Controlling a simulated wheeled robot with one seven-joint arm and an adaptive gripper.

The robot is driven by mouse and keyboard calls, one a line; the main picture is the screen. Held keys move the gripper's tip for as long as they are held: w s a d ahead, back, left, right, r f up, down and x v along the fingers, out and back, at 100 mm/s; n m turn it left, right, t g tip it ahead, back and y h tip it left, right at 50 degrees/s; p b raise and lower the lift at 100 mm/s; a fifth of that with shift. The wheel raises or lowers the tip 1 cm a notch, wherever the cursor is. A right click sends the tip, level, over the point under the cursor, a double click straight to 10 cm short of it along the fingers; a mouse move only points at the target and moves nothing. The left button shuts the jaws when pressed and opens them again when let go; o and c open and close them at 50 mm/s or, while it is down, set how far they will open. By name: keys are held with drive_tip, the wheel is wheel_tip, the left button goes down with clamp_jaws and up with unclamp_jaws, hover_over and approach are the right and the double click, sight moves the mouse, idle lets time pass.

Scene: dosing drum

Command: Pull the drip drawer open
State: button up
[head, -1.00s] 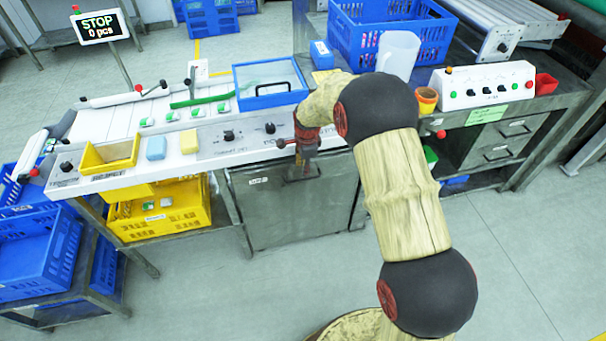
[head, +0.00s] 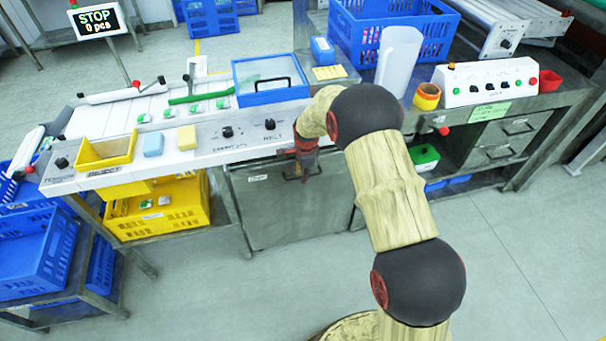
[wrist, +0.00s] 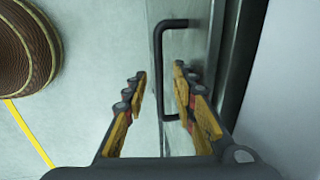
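The drip drawer appears to be the grey metal front (head: 290,215) under the white conveyor table. It looks shut, and its small label is too small to read. Its black bar handle (wrist: 157,60) shows in the wrist view, standing out from the metal front. My gripper (head: 303,180) is in front of the upper part of this front in the head view, covering most of the handle. In the wrist view my gripper (wrist: 160,75) is open, with one finger on each side of the handle bar. I see a gap beside the left finger; contact at the right finger is unclear.
Above the front runs the table edge with knobs (head: 270,124) and a blue-framed lid (head: 272,94). A yellow crate (head: 160,210) sits at the left, and a grey drawer unit (head: 500,152) at the right. The floor (head: 240,295) before the front is clear.

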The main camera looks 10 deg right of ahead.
drive_tip(key=shift+c, duration=1.1)
drive_tip(key=c, duration=0.4)
clamp_jaws()
